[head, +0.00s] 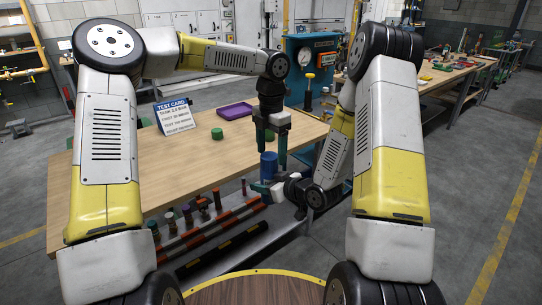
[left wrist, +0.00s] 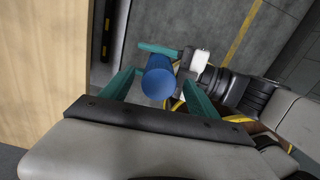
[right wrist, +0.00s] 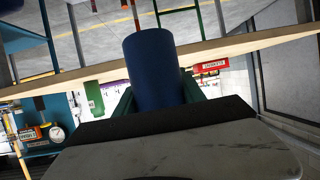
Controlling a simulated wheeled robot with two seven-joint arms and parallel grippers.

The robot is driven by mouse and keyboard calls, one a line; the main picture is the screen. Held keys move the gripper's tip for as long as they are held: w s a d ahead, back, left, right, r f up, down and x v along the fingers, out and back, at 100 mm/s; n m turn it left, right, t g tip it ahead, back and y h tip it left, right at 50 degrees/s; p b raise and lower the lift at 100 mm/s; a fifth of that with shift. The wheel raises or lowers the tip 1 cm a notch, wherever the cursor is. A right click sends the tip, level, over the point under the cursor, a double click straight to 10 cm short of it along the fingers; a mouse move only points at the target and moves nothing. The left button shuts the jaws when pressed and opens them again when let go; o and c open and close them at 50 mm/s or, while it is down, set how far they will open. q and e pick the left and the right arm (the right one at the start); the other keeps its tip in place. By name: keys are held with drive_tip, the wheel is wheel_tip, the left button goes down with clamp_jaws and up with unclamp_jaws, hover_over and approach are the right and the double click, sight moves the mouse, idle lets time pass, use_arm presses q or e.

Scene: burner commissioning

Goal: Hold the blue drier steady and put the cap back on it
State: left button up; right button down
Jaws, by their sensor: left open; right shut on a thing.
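The blue drier (head: 268,165) is a plain blue cylinder held out in front of the table's near edge. My right gripper (head: 260,187) is shut on it from the side. The drier (right wrist: 152,70) stands between the right fingers in the right wrist view. My left gripper (head: 271,154) is open and points down just above the drier. In the left wrist view the drier's round blue top (left wrist: 159,84) shows between the open left fingers, and I cannot tell if they touch it. A green round piece (head: 217,133), possibly the cap, sits on the tabletop.
The wooden table (head: 110,170) holds a test card (head: 175,116) and a purple tray (head: 236,111). Several small capped pieces (head: 187,216) stand on a lower shelf below its near edge. A blue gauge panel (head: 308,65) stands behind. The table's middle is mostly clear.

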use_arm(q)
drive_tip(key=shift+r, duration=1.2)
drive_tip(key=shift+c, duration=0.5)
